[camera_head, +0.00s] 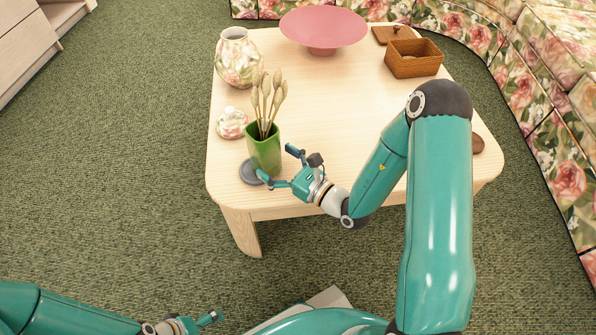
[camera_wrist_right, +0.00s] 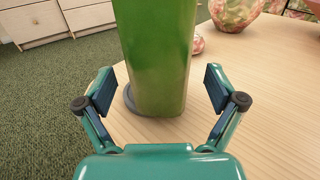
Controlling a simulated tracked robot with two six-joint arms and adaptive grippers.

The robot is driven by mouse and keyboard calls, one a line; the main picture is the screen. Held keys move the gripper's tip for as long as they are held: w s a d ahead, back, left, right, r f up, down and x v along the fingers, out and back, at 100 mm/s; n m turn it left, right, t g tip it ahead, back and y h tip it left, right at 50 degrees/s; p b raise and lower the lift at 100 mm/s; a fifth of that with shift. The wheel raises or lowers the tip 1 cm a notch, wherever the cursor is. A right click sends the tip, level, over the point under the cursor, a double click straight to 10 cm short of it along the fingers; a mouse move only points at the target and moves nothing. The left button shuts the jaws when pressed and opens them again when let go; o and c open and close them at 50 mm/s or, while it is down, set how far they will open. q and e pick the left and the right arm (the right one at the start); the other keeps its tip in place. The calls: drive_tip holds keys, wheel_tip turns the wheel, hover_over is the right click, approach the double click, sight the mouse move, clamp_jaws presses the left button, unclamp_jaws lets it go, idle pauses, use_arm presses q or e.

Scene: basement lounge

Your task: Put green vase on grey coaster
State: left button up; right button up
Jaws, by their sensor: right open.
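The green vase (camera_head: 264,152) stands upright near the table's front left corner, holding several pale dried stems. It partly covers the round grey coaster (camera_head: 248,173); its base overlaps the coaster's right side in the head view. In the right wrist view the vase (camera_wrist_right: 158,60) stands between the fingers, with the coaster (camera_wrist_right: 129,98) showing at its lower left. My right gripper (camera_head: 276,165) is open beside the vase, with a gap to each finger in the wrist view (camera_wrist_right: 160,93). My left gripper (camera_head: 213,318) is low at the bottom edge, away from the table; its jaws are unclear.
A floral jar (camera_head: 238,60) and a small floral lidded pot (camera_head: 231,123) stand behind the vase on the wooden table (camera_head: 330,115). A pink bowl (camera_head: 323,27) and a wicker basket (camera_head: 413,58) are at the back. The table's middle is clear. A floral sofa (camera_head: 560,110) curves along the right.

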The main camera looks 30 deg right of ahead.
drive_tip(key=p+v, duration=0.1)
drive_tip(key=v, duration=0.7)
